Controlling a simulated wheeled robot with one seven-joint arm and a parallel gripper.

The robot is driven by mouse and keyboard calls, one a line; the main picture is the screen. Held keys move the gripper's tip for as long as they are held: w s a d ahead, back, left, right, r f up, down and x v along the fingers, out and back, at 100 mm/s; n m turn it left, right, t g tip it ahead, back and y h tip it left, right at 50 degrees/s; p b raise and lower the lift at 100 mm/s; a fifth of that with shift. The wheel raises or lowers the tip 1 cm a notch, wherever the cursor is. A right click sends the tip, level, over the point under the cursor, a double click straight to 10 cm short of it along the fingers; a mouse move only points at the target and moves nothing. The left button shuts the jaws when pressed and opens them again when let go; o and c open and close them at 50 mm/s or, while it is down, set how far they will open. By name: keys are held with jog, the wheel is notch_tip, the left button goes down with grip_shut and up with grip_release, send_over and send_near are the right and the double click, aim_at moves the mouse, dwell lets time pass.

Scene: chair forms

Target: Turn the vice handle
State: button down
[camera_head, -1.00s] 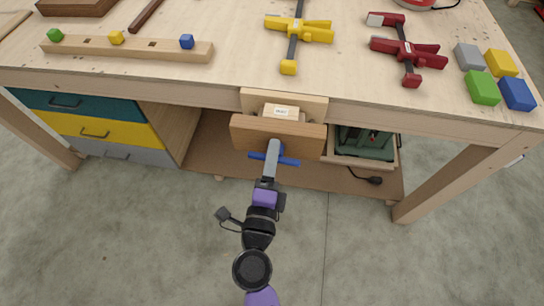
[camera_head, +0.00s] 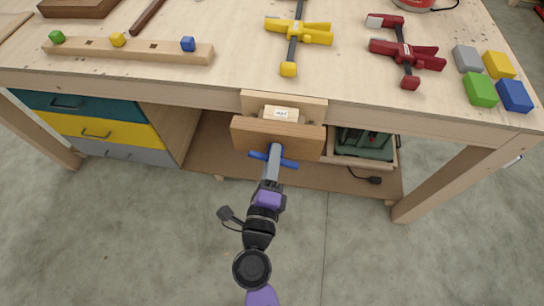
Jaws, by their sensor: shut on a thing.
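The wooden vice (camera_head: 277,137) is fixed to the front edge of the workbench. A light block with a small label (camera_head: 281,114) sits between its front jaw and the bench. The blue vice handle (camera_head: 287,163) sticks out to both sides just below the front jaw and lies slightly tilted, its right end lower. My gripper (camera_head: 273,158) reaches up from below and is shut on the middle of the handle. The fingertips and the vice screw are largely hidden behind my gripper.
A yellow clamp (camera_head: 298,32) and a red clamp (camera_head: 406,50) lie on the bench (camera_head: 230,75), with coloured blocks (camera_head: 490,80) at right. Drawers (camera_head: 90,125) stand below left. A green machine (camera_head: 365,143) is below right. The floor in front is clear.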

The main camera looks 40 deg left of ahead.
jog(key=c, duration=1)
grip_release()
jog(key=shift+o, duration=0.2)
jog(key=v, duration=0.8)
